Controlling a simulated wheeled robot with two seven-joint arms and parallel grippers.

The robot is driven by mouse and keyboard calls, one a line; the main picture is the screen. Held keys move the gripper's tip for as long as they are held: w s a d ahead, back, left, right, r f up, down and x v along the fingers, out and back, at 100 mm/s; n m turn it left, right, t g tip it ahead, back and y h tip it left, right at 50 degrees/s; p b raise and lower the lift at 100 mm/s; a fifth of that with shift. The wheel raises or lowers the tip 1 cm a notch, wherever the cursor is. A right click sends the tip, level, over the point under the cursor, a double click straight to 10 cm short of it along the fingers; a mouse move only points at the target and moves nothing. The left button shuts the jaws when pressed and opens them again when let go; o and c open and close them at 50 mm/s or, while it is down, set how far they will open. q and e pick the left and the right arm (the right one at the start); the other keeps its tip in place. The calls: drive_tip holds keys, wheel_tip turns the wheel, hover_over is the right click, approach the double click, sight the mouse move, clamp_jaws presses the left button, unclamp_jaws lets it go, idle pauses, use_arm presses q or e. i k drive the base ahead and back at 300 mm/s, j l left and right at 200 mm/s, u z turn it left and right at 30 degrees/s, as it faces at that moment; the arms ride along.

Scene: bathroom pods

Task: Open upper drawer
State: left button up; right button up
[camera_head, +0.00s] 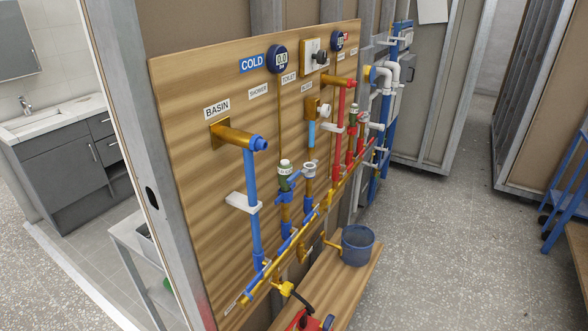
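A dark grey vanity cabinet (48,158) stands at the far left, through an opening beside the wooden panel. Its right part has a stack of drawers. The upper drawer (100,125) sits just under the pale countertop and looks shut, with its front flush with the cabinet. Another drawer front (108,151) lies below it and also looks shut. The panel's edge hides part of the cabinet's right side. Neither of my grippers shows in this view.
A wooden panel (185,110) with blue, red and brass pipes fills the middle. A bench (340,292) with a blue bucket (358,245) stands below it. A grey metal table (130,238) stands near the opening. Speckled floor (445,235) is clear at the right.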

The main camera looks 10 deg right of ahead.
sight(100, 126)
drive_tip(key=i+j+z, duration=0.2)
drive_tip(key=j, duration=0.2)
drive_tip(key=i+j+z, duration=0.2)
drive_tip(key=j, duration=0.2)
drive_tip(key=i+j+z, duration=0.2)
drive_tip(key=j, duration=0.2)
drive_tip(key=j+z, duration=0.25)
drive_tip(key=j, duration=0.55)
drive_tip(key=i+j, duration=0.1)
drive_tip(key=j, duration=0.35)
drive_tip(key=u, duration=1.45)
drive_tip(key=i+j+u, duration=0.3)
drive_tip(key=i+j, duration=0.25)
drive_tip(key=j, duration=0.2)
drive_tip(key=i+j+u, duration=0.3)
drive_tip(key=i+j, duration=0.25)
drive_tip(key=i+j+z, duration=0.1)
drive_tip(key=i+z, duration=0.2)
drive_tip(key=i, duration=0.2)
drive_tip(key=i+j+z, duration=0.25)
drive_tip(key=i, duration=0.25)
drive_tip(key=i+j+z, duration=0.3)
drive_tip(key=i, duration=0.15)
